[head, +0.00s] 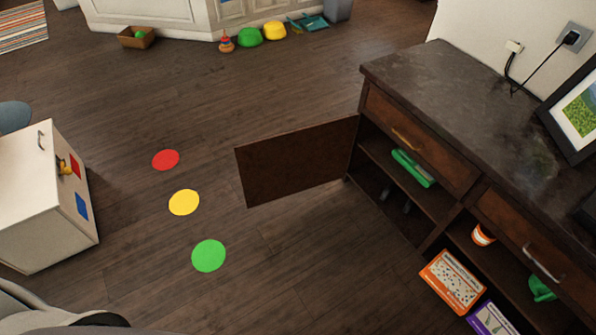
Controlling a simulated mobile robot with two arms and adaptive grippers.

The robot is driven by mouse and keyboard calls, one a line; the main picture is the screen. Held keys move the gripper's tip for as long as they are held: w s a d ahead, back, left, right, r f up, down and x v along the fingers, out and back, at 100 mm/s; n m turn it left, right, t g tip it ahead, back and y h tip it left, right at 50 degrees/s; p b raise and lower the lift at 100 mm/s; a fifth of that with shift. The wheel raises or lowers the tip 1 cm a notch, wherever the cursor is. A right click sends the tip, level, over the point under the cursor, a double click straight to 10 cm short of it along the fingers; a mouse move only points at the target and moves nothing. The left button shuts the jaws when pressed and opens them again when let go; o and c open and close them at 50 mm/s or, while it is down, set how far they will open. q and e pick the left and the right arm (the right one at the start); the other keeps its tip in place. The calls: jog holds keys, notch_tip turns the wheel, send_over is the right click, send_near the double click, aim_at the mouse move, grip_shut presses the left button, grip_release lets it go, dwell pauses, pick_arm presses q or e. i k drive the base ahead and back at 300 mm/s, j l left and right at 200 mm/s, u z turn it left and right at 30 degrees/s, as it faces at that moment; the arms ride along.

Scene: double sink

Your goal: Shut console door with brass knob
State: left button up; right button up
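The console (465,95) is a dark wood cabinet with a stone-like top, standing along the wall at the right in the head view. Its brown door (297,162) stands wide open, swung out over the floor from the console's far left end. The door's inner face is toward me. I see no brass knob on this face; its outer face is hidden. The left compartment (405,185) behind the doorway is open to view, with a green item (413,168) on its shelf. Neither of my grippers is in view.
Red (166,160), yellow (184,202) and green (208,256) discs lie on the floor left of the door. A white box cabinet (45,200) stands at the left. Boxes (453,281) show low at the console's right part. Floor in front of the door is clear.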

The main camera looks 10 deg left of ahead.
aim_at(279, 165)
jog(key=z, duration=1.55)
jog(key=j+z, duration=0.1)
jog(key=z, duration=0.85)
jog(key=k+j, duration=0.2)
jog(key=j, duration=0.3)
jog(key=k+j, duration=0.2)
jog(key=j, duration=0.35)
jog(key=k+j, duration=0.2)
jog(key=j, duration=0.3)
jog(key=k+j, duration=0.2)
jog(key=j, duration=0.3)
jog(key=k+j, duration=0.2)
jog(key=j, duration=0.3)
jog(key=k+j, duration=0.2)
jog(key=j, duration=0.35)
jog(key=k+j, duration=0.2)
jog(key=j, duration=0.3)
jog(key=k+j, duration=0.2)
jog(key=j, duration=0.3)
